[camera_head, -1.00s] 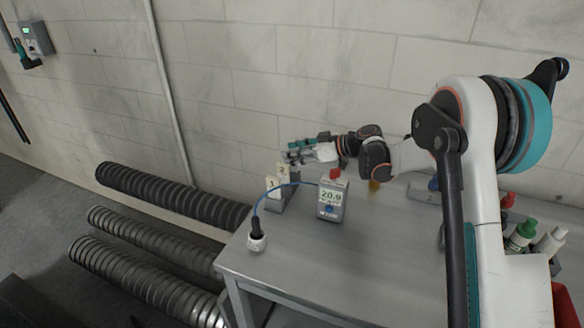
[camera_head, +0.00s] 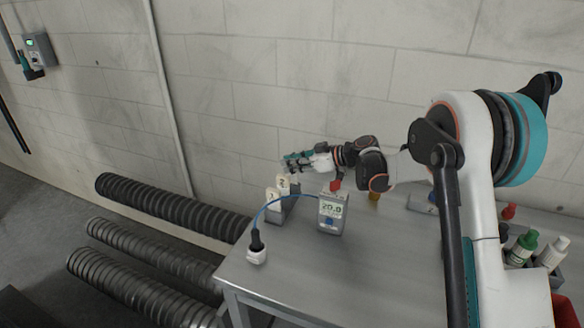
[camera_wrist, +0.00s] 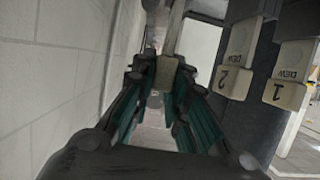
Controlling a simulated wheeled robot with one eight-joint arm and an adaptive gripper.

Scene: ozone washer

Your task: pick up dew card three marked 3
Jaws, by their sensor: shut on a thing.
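My gripper (camera_head: 292,162) is at the back end of a small card rack (camera_head: 284,213) on the steel bench. In the wrist view, its teal-padded fingers (camera_wrist: 160,100) are closed around a beige-ended card (camera_wrist: 167,76). Its number does not show, but it sits in line after cards 1 and 2, where dew card three fits. Dew card 2 (camera_wrist: 237,72) and dew card 1 (camera_wrist: 285,94) hang in the rack to the right of the fingers. In the head view the held card is hidden by my gripper.
A grey meter (camera_head: 332,212) stands right of the rack, with a blue cable to a white-based probe (camera_head: 257,255) near the bench's front left. Bottles (camera_head: 523,248) stand at the right. The wall is close behind my gripper. The middle of the bench (camera_head: 390,260) is clear.

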